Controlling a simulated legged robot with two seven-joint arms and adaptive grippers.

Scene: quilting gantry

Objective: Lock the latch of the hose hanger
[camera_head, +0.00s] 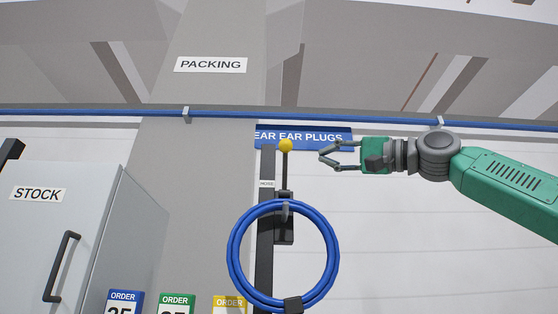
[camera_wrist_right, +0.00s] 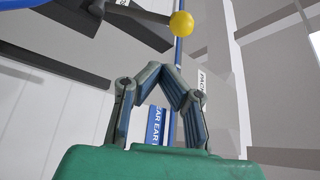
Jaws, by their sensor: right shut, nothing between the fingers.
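The hose hanger (camera_head: 284,230) is a dark bracket on a black upright, with a coiled blue hose (camera_head: 234,250) hung on its grey hook. Its latch is a thin dark lever (camera_head: 285,175) standing upright, topped by a yellow ball knob (camera_head: 286,145). In the right wrist view the knob (camera_wrist_right: 181,24) and its lever (camera_wrist_right: 138,12) show at the top, beyond the fingertips. My right gripper (camera_head: 321,157) is to the right of the knob and slightly lower, apart from it. Its fingertips meet with nothing between them, as the right wrist view (camera_wrist_right: 159,70) shows. My left gripper is not visible.
A small "HOSE" label (camera_head: 267,184) is beside the lever. A blue ear plugs sign (camera_head: 318,136) is behind the knob and gripper. A blue pipe (camera_head: 330,116) crosses above. A grey STOCK cabinet (camera_head: 60,225) stands left, and order boxes (camera_head: 177,301) sit low.

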